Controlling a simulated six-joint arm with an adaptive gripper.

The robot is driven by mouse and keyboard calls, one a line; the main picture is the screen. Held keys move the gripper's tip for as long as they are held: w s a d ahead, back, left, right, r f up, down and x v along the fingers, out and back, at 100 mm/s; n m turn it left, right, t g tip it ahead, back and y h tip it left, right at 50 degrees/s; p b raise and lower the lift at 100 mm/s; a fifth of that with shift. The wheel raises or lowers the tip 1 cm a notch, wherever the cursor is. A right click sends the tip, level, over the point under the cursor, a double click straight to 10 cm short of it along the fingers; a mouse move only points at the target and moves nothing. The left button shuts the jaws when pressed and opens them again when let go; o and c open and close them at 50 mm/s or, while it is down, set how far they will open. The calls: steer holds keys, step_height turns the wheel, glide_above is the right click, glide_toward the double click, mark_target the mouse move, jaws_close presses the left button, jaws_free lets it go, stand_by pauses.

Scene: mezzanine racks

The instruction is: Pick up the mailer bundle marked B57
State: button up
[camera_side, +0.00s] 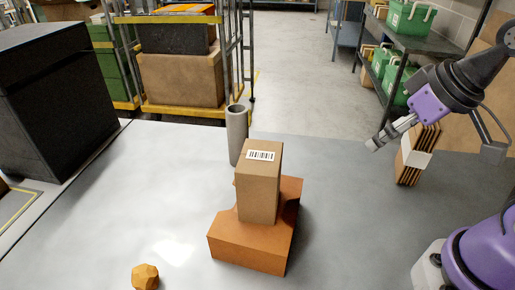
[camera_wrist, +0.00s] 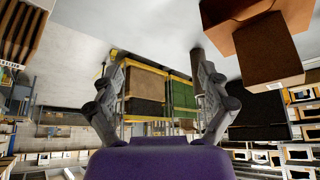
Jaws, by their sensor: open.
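A bundle of brown mailers (camera_side: 407,172) with a white band (camera_side: 416,156) stands upright at the right of the grey table in the side view. Its striped edges also show in the wrist view's upper left corner (camera_wrist: 22,30), with a white label whose marking is too small to read. My gripper (camera_side: 374,145) is open and empty, pointing left, with its fingertips above the table and to the left of the bundle. In the wrist view its two fingers (camera_wrist: 161,72) are spread apart with nothing between them. My wrist partly overlaps the bundle's top in the side view.
A barcoded cardboard box (camera_side: 259,186) stands on an orange-brown block (camera_side: 245,248) mid-table. A grey tube (camera_side: 237,135) stands behind it. An orange faceted lump (camera_side: 145,276) lies at the front. A black cabinet (camera_side: 65,100) is at left. Table between box and bundle is clear.

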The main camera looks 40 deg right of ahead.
steer(key=shift+d, duration=0.1)
step_height(320, 180, up, 3)
steer(key=m+g, duration=0.5)
steer(key=m, duration=0.5)
glide_above(418, 144)
steer(key=w+d, duration=0.2)
steer(key=d, duration=0.1)
steer(key=shift+a+f, duration=0.1)
steer(key=shift+f, duration=0.05)
steer(key=shift+s+d+f+m+g, duration=0.2)
steer(key=shift+d+m, duration=0.15)
steer(key=shift+d, duration=0.2)
steer(key=shift+s+d+f+m+g, duration=0.1)
steer(key=shift+s+d+f+m, duration=0.1)
steer(key=shift+d+m, duration=0.25)
step_height(418, 144, down, 4)
steer(key=shift+r, duration=0.1)
step_height(418, 144, down, 6)
steer(key=shift+w+r, duration=0.1)
steer(key=shift+w, duration=0.05)
steer(key=c, duration=1.3)
